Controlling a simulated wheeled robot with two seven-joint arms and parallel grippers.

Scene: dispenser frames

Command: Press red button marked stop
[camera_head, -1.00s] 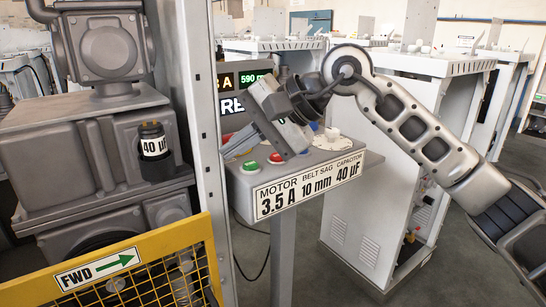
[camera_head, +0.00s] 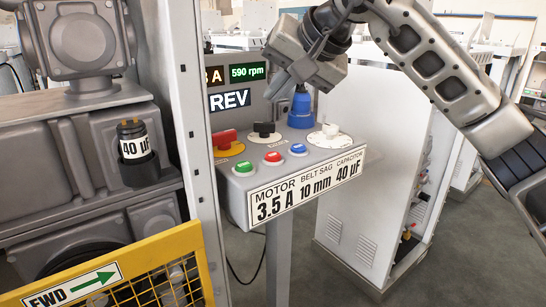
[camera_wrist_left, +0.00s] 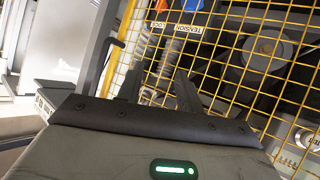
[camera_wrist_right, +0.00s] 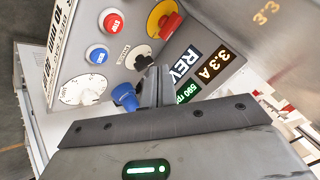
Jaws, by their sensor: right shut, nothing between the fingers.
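The red button (camera_head: 273,157) sits on the sloped grey control box, between a green button (camera_head: 244,167) and a blue button (camera_head: 298,149). It also shows in the right wrist view (camera_wrist_right: 113,23), with white lettering on its cap. My right gripper (camera_head: 275,90) is above and behind the buttons, near the blue knob, and does not touch the red button. In the right wrist view its fingers (camera_wrist_right: 158,85) are together and empty. My left gripper (camera_wrist_left: 158,80) has its fingers apart, facing the yellow mesh guard, and is outside the head view.
The box also carries a red switch on yellow (camera_head: 228,138), a black knob (camera_head: 264,131), a blue knob (camera_head: 300,108) and a white dial (camera_head: 328,133). A display (camera_head: 229,100) reading REV stands behind. A metal post (camera_head: 197,150) and yellow guard (camera_head: 160,250) are at left.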

